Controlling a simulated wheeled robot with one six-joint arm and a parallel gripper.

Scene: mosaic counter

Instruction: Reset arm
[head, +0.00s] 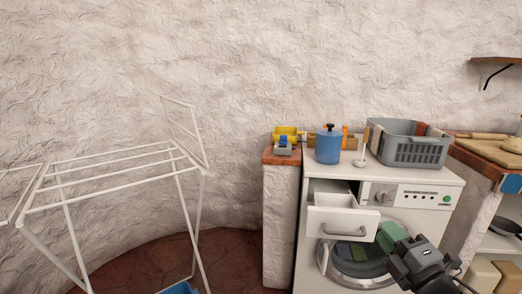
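My gripper (399,248) is at the lower right in the head view, in front of the washing machine (445,182). Its dark body points up and left. A green block-like thing (391,234) shows right at its tip. I cannot tell whether the fingers hold it or it lies behind them, and the fingertips are hidden. The machine's top-left drawer (341,222) is pulled out. The round door below it has more green (352,252) showing at the glass.
On the machine stand a blue canister (328,147) and a grey basket (415,152). A yellow item (285,133) sits on the narrow ledge to the left. A white drying rack (112,165) stands at left. A counter (488,158) with a board is at right. Bare floor lies between rack and ledge.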

